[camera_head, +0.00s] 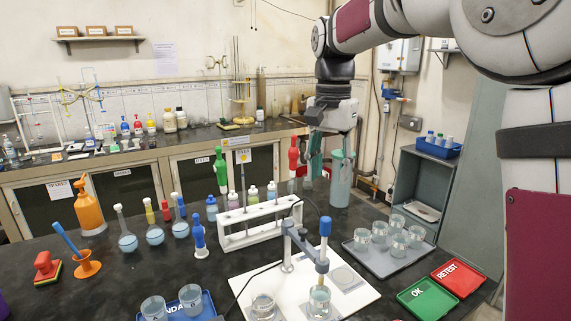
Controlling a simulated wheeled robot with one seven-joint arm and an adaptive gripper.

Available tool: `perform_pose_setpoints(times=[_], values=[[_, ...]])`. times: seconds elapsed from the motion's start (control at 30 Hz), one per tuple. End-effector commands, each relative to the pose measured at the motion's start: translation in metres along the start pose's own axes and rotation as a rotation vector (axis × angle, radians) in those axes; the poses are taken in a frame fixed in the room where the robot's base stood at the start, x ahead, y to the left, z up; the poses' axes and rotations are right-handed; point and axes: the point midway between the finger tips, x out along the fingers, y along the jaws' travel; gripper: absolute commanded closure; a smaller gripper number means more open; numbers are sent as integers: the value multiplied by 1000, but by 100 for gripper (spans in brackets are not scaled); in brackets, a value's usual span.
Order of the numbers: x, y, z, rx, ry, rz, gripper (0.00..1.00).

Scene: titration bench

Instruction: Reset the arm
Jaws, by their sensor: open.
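The blue-top probe (325,228) stands upright in a grey holder arm (302,247) on a white base plate (350,300). Its lower end is over or in a clear beaker (319,303); I cannot tell how deep. My gripper (333,158) is open, pointing down, above and behind the probe. It is apart from the probe, close to a teal cylinder (340,190) and a red-topped item (293,153). I cannot tell whether it touches the cylinder.
A white rack (260,212) stands left of the probe. A second beaker (264,306) stands on the plate. A grey tray (377,262) of several beakers and green (425,300) and red (458,277) trays lie right. A cable crosses near the holder.

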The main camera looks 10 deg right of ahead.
Motion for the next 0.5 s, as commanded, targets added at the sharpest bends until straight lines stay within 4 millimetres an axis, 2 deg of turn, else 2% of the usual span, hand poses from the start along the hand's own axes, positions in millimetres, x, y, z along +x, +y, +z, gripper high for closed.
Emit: perform_pose_setpoints(times=[0.17, 0.33, 0.5], values=[[-9, 19, 17, -64, 25, -32, 59], [-15, 58, 52, -208, 88, -88, 59], [-9, 97, 91, -365, 166, -133, 59]])
